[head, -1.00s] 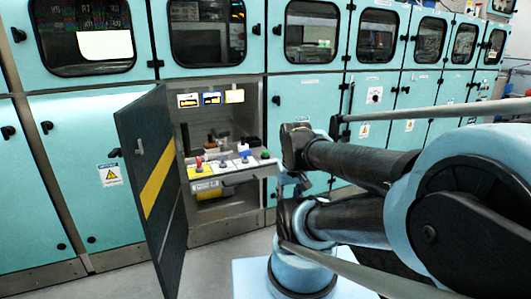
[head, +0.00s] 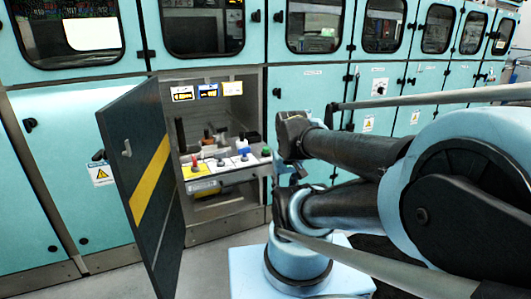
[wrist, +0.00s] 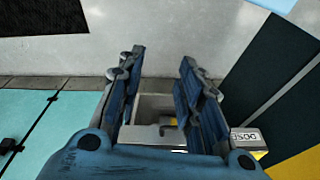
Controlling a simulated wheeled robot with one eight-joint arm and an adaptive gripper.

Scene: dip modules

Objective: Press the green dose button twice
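The green button (head: 266,152) sits at the right end of a shelf panel inside the open cabinet, in the head view. A red button (head: 194,160) is at the panel's left end on a yellow plate. In the wrist view my gripper (wrist: 161,58) is open, its two blue fingers apart with nothing between the tips. A plate reading DOSE (wrist: 247,137) shows beside the right finger; the green button cannot be made out there. In the head view my arm is right of the panel, and the fingers cannot be made out.
The dark cabinet door (head: 137,165) with a yellow stripe stands swung open left of the panel. A blue-and-white item (head: 243,147) stands near the green button. Small displays (head: 207,91) hang above. Closed teal cabinets line both sides. Grey floor (head: 215,262) is clear in front.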

